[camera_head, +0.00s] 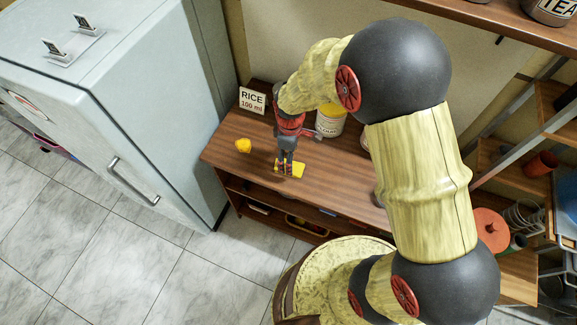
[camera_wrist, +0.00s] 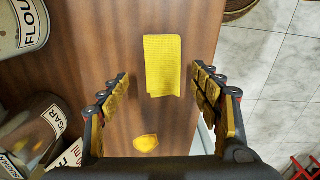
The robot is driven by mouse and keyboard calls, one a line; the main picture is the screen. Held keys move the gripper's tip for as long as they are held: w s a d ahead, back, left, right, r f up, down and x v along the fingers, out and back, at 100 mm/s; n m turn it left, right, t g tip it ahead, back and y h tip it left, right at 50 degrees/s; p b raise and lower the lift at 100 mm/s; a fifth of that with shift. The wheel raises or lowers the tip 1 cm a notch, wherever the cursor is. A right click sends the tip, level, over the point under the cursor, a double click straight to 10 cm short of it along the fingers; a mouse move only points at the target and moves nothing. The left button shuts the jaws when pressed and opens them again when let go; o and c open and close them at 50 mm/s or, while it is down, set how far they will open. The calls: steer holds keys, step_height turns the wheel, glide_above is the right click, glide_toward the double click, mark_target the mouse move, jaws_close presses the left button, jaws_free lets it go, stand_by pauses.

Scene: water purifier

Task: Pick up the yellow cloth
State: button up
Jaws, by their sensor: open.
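The yellow cloth (camera_wrist: 163,67) lies flat on the wooden tabletop (camera_wrist: 110,50), a small ribbed rectangle near the edge. In the head view the cloth (camera_head: 291,168) shows partly beneath my gripper (camera_head: 286,172), which hides some of it. In the wrist view my gripper (camera_wrist: 166,84) is open and empty, with one finger to each side of the cloth's lower end. The fingers do not touch the cloth in that view. How high the fingertips are above the table I cannot tell exactly.
A yellow lump (camera_head: 243,145) lies left of the cloth. A RICE sign (camera_head: 252,101) and a flour canister (camera_head: 330,121) stand at the back; a sugar jar (camera_wrist: 35,130) shows in the wrist view. A pale fridge (camera_head: 130,130) is on the left. Tabletop right of the cloth looks clear.

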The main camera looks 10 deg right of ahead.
steer(key=f, duration=0.2)
steer(key=f+b, duration=0.1)
steer(key=shift+s+d+f, duration=0.2)
steer(key=shift+s+f, duration=0.15)
steer(key=shift+f, duration=0.05)
steer(key=shift+w+f, duration=0.1)
steer(key=shift+f, duration=0.3)
steer(key=shift+r, duration=0.1)
steer(key=shift+c, duration=0.9)
steer(key=c, duration=0.7)
